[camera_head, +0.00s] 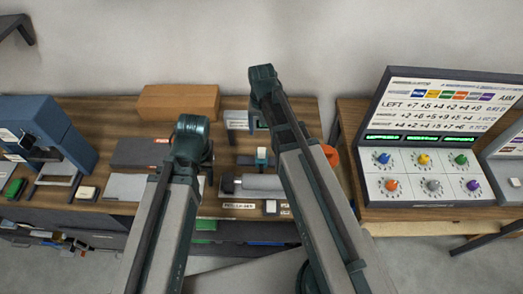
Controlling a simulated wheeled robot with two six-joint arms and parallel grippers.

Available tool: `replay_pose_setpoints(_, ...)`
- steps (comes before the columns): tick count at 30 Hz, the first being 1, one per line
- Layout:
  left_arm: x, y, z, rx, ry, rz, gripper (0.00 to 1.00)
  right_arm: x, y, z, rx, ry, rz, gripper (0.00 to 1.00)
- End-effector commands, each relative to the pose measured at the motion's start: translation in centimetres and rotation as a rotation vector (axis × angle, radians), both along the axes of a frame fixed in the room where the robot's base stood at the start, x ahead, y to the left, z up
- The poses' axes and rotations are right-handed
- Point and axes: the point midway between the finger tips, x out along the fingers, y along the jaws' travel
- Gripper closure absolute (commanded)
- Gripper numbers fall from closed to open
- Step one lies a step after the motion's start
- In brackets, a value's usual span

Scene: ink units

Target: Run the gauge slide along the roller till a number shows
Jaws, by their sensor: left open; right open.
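A grey roller (256,186) lies on the wooden bench between my arms, a dark knob at its left end. A small white and teal upright piece (262,156) stands just behind it; it may be the gauge slide, but I cannot tell. A white-framed unit (238,121) stands further back, partly covered by my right arm; I read no number on it. My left gripper (191,142) is at its arm's end, left of the roller. My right gripper (263,80) is further back, above the bench. Both are open with nothing visible in them; their fingers are hard to make out.
A blue machine (45,130) stands at left, with a brown box (180,101) and dark case (140,153) nearer the middle. An orange round part (330,155) is right of my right arm. A knob panel (430,185) stands on a separate right table.

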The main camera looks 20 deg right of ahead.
Motion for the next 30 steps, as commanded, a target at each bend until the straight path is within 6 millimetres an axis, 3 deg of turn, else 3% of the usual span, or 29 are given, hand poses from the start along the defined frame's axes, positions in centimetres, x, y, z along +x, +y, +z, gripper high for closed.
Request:
replay_pose_setpoints(24, 0.0, 0.0, -11.2, 0.002, 0.0, -0.006, 0.5, 0.0, 0.0, -11.2, -0.002, 0.002, 0.002, 0.3)
replay_pose_setpoints(30, 0.0, 0.0, -13.0, 0.002, 0.0, -0.006, 0.5, 0.0, 0.0, -13.0, -0.002, 0.002, 0.002, 0.3)
